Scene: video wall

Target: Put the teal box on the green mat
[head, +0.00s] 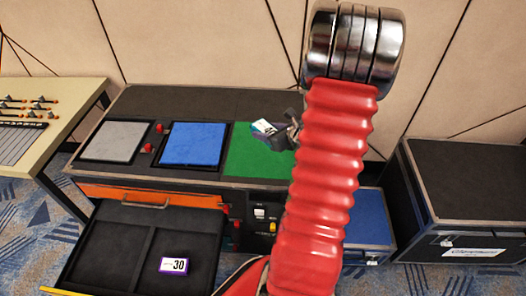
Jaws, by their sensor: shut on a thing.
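The teal box (263,127), with a white label face and teal edge showing, is in the jaws of my gripper (277,131). My gripper is shut on it and tilts it over the green mat (246,164). I cannot tell from this view whether the box touches the mat or hangs above it. The green mat lies on the dark cabinet top, to the right of the blue mat. My red arm hides the mat's right side.
A blue mat (193,144) and a grey mat (114,142) lie to the left, with red knobs (153,138) between them. An open drawer (118,247) below holds a purple box (173,265) marked 30. A control desk (42,120) stands left, a black case (470,190) right.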

